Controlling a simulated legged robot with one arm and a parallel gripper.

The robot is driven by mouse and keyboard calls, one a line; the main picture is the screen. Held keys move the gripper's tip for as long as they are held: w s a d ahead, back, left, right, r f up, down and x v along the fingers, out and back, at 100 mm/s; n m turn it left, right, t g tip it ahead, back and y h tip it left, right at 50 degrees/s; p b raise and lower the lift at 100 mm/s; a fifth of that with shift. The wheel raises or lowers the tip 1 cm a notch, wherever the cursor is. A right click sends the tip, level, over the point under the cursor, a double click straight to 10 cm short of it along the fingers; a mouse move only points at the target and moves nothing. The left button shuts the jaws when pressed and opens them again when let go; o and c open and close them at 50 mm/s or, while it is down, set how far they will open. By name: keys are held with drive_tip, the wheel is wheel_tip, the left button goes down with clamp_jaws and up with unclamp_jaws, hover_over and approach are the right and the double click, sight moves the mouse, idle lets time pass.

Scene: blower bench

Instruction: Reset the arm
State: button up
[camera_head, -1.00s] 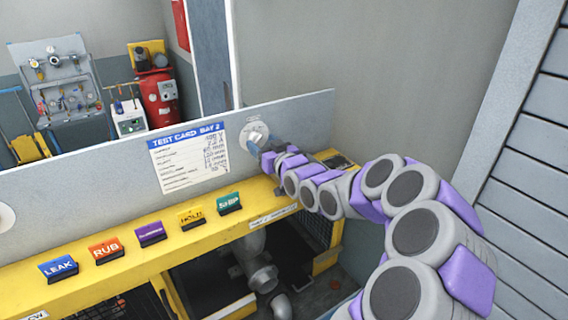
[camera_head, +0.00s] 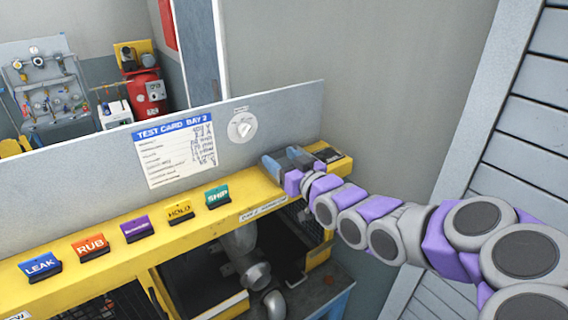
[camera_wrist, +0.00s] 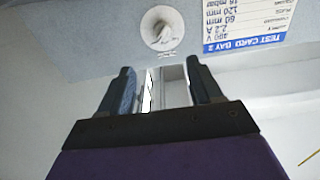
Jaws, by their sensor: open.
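My gripper (camera_head: 284,160) is over the right end of the yellow bench, just below and to the right of the round white dial (camera_head: 242,127) on the grey back panel. In the wrist view my gripper (camera_wrist: 162,88) has its two dark fingers spread apart with nothing between them. The dial (camera_wrist: 162,28) shows beyond the fingertips, clear of them. My purple and grey arm reaches in from the right.
The test card (camera_head: 175,148) is on the back panel (camera_head: 290,110). Colored tags, including LEAK (camera_head: 40,265), RUB (camera_head: 91,247), HOLD (camera_head: 180,210) and SHIP (camera_head: 218,196), line the bench's front ledge. A grey slatted wall (camera_head: 520,130) stands at the right.

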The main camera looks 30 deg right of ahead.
drive_tip(key=shift+s, duration=0.35)
idle(0.3)
